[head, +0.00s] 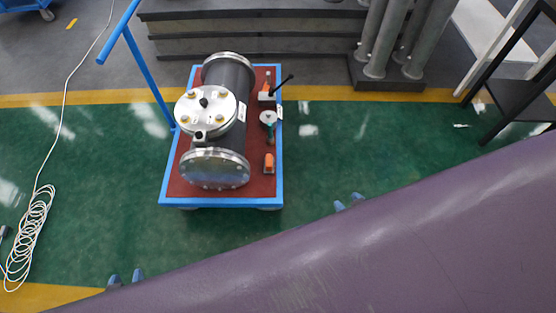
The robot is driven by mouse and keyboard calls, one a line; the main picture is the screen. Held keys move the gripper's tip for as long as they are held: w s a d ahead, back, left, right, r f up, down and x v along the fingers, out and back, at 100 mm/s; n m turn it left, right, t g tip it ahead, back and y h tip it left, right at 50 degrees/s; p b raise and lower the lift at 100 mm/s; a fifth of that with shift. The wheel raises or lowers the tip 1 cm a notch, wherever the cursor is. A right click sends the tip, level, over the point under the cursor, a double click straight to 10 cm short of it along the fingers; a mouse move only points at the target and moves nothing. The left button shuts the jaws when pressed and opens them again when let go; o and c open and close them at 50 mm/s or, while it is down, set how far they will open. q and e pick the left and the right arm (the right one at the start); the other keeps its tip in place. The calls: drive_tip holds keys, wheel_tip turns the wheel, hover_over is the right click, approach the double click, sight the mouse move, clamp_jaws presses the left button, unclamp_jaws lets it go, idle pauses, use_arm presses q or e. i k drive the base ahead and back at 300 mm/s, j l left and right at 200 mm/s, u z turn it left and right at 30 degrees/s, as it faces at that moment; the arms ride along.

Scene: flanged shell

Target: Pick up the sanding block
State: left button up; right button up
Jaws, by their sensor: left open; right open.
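A small orange block (269,163), which looks like the sanding block, lies on the red top of the blue-edged cart (221,203), near its right front corner. It is right of the dark flanged shell (233,133). My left gripper (126,277) is at the lower left, in front of and left of the cart. My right gripper (348,201) is right of the cart, apart from it. Only the blue fingertips of each show, spread apart with nothing between them. The rest of both grippers and arms is hidden.
A large purple curved surface (400,245) fills the lower right. A green-and-grey tool (268,118) and an orange-and-white item (265,93) lie on the cart behind the block. A blue handle (147,78) rises at the cart's left. Coiled white cable (28,235) lies far left.

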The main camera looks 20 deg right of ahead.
sight(269, 169)
drive_tip(key=i+l, duration=0.1)
drive_tip(key=l, duration=1.1)
drive_tip(key=i+l, duration=0.15)
drive_tip(key=l, duration=0.4)
drive_tip(key=i+l, duration=0.15)
drive_tip(key=i, duration=0.2)
